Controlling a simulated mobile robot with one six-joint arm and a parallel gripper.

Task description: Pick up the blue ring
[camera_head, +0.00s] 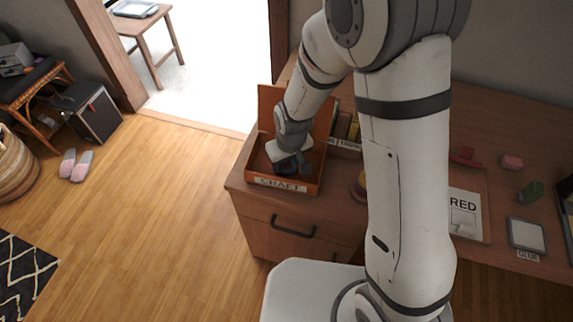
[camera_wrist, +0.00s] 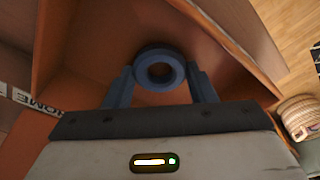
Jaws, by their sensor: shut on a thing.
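The blue ring (camera_wrist: 160,52) is between the two blue-grey fingers of my gripper (camera_wrist: 160,80) in the wrist view. The fingers are shut on its sides, and its round hole faces the camera. In the head view my gripper (camera_head: 290,160) is inside the orange box labelled CRAFT (camera_head: 262,178), and the ring (camera_head: 286,168) shows as a small dark blue shape under it. The box walls (camera_wrist: 75,65) surround the gripper in the wrist view. Whether the ring touches the box floor cannot be told.
The box stands on the left end of a wooden desk (camera_head: 480,120). To the right are a white RED card (camera_head: 466,212), a pink block (camera_head: 511,162), a green block (camera_head: 530,191) and a GLUE-labelled tray (camera_head: 527,235). Open floor (camera_head: 170,220) lies left of the desk.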

